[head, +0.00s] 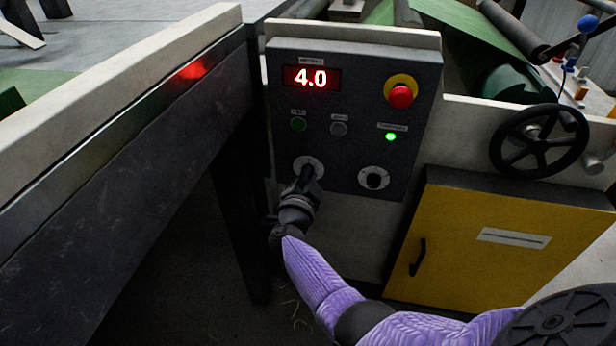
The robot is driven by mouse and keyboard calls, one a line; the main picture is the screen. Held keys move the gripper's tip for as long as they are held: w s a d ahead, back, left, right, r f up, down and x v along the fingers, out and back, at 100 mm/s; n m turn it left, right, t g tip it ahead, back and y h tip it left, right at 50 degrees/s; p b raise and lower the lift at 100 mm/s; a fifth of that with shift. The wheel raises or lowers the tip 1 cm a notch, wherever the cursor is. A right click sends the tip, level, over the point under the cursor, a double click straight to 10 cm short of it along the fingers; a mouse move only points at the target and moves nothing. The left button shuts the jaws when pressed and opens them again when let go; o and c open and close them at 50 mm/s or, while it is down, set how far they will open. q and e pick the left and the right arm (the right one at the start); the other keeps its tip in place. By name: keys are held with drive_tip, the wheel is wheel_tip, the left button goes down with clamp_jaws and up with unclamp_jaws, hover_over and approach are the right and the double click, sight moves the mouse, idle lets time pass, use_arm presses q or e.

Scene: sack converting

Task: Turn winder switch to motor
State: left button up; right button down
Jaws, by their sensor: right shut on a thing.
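A dark control panel (349,135) stands ahead in the head view, with two round rotary switches low on it. The left switch (308,165) has a pale round plate. My right gripper (304,181) is at this switch, shut on its knob, and hides most of it. The right switch (374,178) is free, with a dark knob on a pale plate. I cannot read the labels, so I cannot tell which one is the winder switch or how the held knob is turned. My left gripper is not in view.
The panel also has a red display (311,78) reading 4.0, a red emergency button (400,96), and a lit green lamp (390,137). A dark handwheel (539,140) and yellow cabinet (502,245) are to the right. A long beam (120,120) runs close on the left.

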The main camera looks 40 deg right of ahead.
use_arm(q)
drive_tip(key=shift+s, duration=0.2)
use_arm(e)
drive_tip(key=shift+f, duration=0.15)
drive_tip(key=c, duration=0.7)
unclamp_jaws()
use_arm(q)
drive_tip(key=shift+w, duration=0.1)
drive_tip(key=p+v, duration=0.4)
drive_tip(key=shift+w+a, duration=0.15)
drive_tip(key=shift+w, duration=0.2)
use_arm(e)
drive_tip(key=v, duration=1)
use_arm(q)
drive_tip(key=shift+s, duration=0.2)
